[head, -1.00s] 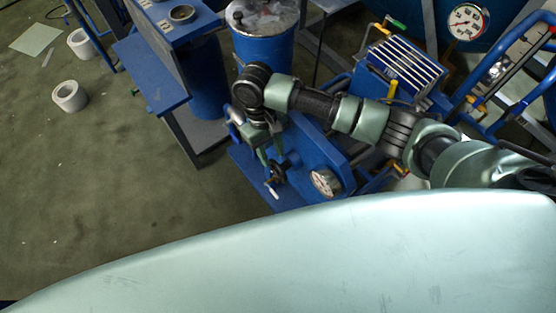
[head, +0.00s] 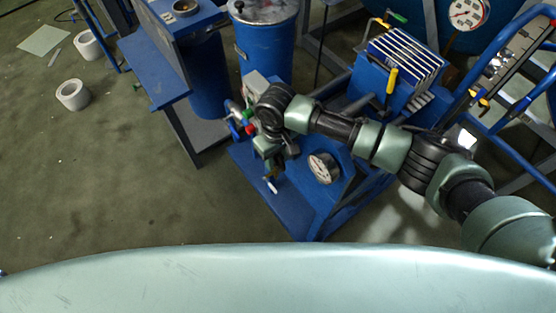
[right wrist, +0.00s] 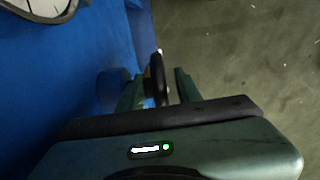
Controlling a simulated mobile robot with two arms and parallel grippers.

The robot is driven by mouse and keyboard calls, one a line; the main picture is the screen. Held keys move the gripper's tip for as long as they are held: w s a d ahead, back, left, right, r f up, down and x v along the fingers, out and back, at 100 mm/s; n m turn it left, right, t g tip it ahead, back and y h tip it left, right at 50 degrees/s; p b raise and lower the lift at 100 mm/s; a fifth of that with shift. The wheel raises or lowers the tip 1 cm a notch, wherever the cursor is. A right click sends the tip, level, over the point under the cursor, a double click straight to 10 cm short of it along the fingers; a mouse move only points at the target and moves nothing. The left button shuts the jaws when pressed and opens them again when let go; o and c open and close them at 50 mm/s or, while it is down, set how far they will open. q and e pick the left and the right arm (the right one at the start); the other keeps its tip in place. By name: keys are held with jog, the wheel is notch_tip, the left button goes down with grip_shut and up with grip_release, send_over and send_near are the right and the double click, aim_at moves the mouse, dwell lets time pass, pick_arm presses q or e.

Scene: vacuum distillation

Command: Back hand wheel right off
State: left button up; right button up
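The hand wheel (head: 271,179) is small and dark with a white handle, on the front of the blue machine (head: 300,200). In the right wrist view the dark wheel (right wrist: 157,78) shows nearly edge-on. My right gripper (head: 269,163) is over it in the head view, and the arm hides part of it. In the right wrist view my right gripper (right wrist: 158,88) is open, with one finger on each side of the wheel. A gap shows between the wheel and the right finger; contact on the left side is unclear. My left gripper is not in view.
A round gauge (head: 323,167) sits on the machine right of the wheel. Red and blue knobs (head: 240,122) are left of my wrist. A blue drum (head: 265,45) and a blue bench (head: 160,72) stand behind.

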jog(key=shift+f, duration=0.75)
grip_shut()
jog(key=shift+r, duration=0.1)
jog(key=shift+g, duration=0.3)
jog(key=shift+g+h, duration=0.8)
